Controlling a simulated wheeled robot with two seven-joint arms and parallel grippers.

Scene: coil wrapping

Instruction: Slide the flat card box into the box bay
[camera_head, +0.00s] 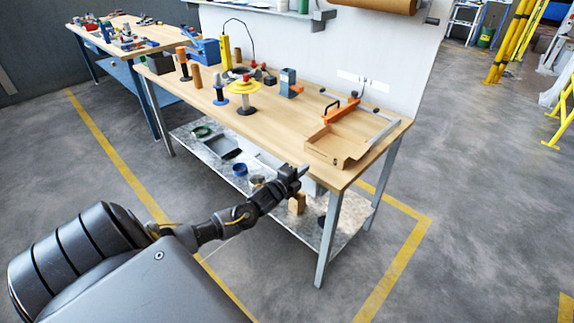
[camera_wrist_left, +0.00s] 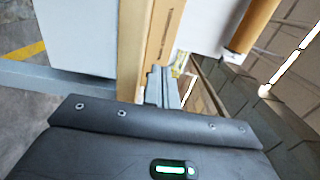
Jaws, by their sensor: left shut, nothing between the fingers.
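The flat card box (camera_head: 325,150), open-topped and brown, lies near the right front edge of the workbench. Behind it are an orange bar (camera_head: 341,109) and a grey metal rail (camera_head: 383,131); I cannot tell for certain which part is the box bay. My left gripper (camera_head: 303,171) is shut and empty, just off the bench's front edge and close to the box's near left corner. In the left wrist view the shut fingers (camera_wrist_left: 163,86) are beside the pale bench edge (camera_wrist_left: 132,50), with brown card beyond. My right gripper is not in view.
A lower shelf (camera_head: 225,163) holds loose items. A second bench (camera_head: 115,33) stands back left.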

